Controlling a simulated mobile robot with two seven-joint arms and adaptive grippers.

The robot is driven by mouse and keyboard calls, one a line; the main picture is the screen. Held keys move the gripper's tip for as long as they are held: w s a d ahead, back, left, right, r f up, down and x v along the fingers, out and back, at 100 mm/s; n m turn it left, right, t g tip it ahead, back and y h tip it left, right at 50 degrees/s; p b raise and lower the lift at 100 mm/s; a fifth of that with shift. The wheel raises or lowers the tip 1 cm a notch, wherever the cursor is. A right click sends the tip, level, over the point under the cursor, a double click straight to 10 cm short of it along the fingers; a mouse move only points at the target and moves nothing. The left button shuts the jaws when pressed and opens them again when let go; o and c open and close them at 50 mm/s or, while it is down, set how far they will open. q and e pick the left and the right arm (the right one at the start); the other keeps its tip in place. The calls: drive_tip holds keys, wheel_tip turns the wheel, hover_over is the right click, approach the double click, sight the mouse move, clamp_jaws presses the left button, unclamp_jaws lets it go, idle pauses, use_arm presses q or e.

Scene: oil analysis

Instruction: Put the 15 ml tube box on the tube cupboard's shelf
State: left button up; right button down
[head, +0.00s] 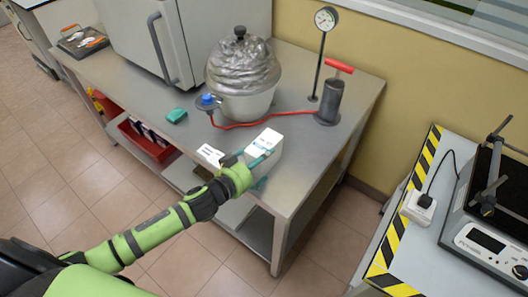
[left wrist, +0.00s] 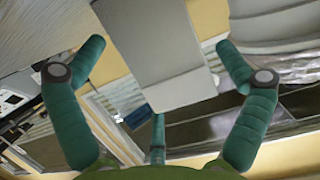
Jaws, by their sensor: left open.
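A white box (head: 264,148), which looks like the tube box, stands near the front edge of the metal table (head: 315,150). My left gripper (head: 262,168) is at the box's near side, with teal fingers beside it. In the left wrist view the pale box (left wrist: 163,60) lies between the spread fingers of my left gripper (left wrist: 158,62), with gaps on both sides. The fingers are open; whether any touches the box cannot be told. My right gripper is not in view. I cannot tell which furniture is the tube cupboard; a grey cabinet (head: 135,40) with a handle stands at the back left.
A foil-covered vessel (head: 243,75), a hand pump (head: 330,98) and a red hose stand behind the box. A small white card (head: 210,155) and a teal item (head: 177,116) lie left. A red bin (head: 147,143) sits below the table. A striped-edge bench (head: 425,250) stands right.

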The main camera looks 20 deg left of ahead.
use_arm(q)
drive_tip(key=shift+x, duration=1.8)
drive_tip(key=shift+s+a, duration=0.1)
drive_tip(key=c, duration=1.3)
drive_tip(key=shift+r, duration=0.1)
drive_tip(key=shift+c, duration=0.4)
